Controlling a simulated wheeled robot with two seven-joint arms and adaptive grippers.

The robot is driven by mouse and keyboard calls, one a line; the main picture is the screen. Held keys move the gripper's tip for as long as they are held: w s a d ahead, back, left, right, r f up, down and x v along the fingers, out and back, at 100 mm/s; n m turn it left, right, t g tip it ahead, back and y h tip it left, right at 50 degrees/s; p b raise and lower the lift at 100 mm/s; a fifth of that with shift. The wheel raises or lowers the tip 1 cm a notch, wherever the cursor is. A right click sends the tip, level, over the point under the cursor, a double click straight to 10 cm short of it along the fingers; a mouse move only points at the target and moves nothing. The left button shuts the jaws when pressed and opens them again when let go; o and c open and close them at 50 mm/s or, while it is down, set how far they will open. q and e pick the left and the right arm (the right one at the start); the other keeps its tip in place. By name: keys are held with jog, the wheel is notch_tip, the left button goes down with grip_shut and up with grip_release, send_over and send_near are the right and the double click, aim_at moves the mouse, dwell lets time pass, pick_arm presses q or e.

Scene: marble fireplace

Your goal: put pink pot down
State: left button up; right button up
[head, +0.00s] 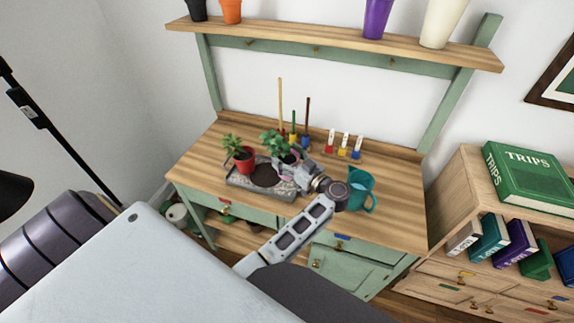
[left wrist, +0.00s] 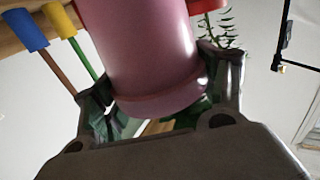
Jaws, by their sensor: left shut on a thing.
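The pink pot (left wrist: 145,55) fills the middle of the left wrist view, between the two fingers of my left gripper (left wrist: 160,105). My left gripper is shut on it. In the head view this gripper (head: 288,170) is over the right part of a grey tray (head: 240,181) with dark soil, on the wooden workbench (head: 400,215). The gripper hides most of the pot there; green leaves (head: 275,142) show above it. I cannot tell whether the pot touches the tray. My right gripper is not in view.
A red pot (head: 245,162) with a plant stands at the tray's left. Several upright tools (head: 293,132) and small colour-based items (head: 343,145) are behind. A teal watering can (head: 361,187) stands close right of my arm. The bench's right end is clear.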

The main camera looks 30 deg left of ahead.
pick_arm(q)
jog(key=shift+f, duration=1.8)
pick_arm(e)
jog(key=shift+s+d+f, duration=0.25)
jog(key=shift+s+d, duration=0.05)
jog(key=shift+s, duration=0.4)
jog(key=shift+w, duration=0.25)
pick_arm(q)
jog(key=shift+f, duration=0.1)
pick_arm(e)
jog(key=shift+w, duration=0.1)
pick_arm(q)
jog(key=o, duration=1.7)
jog(key=shift+c, duration=0.2)
